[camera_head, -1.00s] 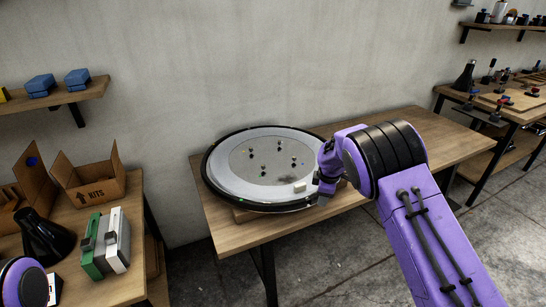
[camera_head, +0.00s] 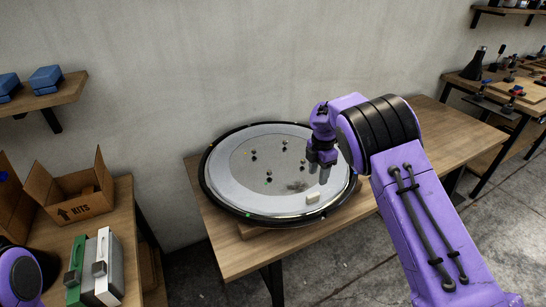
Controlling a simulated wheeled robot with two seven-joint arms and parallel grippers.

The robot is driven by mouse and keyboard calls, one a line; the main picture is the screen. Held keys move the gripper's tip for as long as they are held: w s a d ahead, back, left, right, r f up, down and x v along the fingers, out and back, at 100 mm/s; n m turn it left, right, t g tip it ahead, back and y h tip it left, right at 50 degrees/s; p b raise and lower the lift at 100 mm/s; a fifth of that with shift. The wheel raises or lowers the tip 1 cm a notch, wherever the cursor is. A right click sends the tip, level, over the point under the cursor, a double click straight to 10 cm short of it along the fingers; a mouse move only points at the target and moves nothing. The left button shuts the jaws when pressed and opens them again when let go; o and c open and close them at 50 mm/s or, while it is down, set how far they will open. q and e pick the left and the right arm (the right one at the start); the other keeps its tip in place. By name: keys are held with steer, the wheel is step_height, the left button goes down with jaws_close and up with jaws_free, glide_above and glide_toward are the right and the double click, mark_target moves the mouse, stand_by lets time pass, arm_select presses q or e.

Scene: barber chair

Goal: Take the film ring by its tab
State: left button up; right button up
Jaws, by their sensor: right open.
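The film ring appears as the pale band (camera_head: 226,194) around a grey disc, inside a round black rim, on the wooden table. A small whitish block (camera_head: 313,197), which looks like its tab, is at the front right of the disc. My right gripper (camera_head: 322,172) points down above the right part of the ring, a little behind the tab and apart from it. It is open and holds nothing that I can see. Part of my left arm shows at the lower left corner; its gripper is out of view.
Several small dark pegs (camera_head: 269,176) stand on the disc. The table (camera_head: 440,150) is clear to the right of the ring. At left are a KITS cardboard box (camera_head: 75,195) and green and white cases (camera_head: 95,268). A wall stands behind.

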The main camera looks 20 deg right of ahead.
mark_target(315, 194)
steer(key=f+p, duration=0.1)
steer(key=f, duration=0.2)
steer(key=f+p, duration=0.1)
steer(key=f, duration=0.2)
steer(key=f+p, duration=0.1)
steer(key=f, duration=0.2)
steer(key=shift+s+a, duration=0.1)
steer(key=shift+a, duration=0.15)
steer(key=shift+d+f, duration=0.15)
steer(key=shift+f, duration=0.35)
jaws_close()
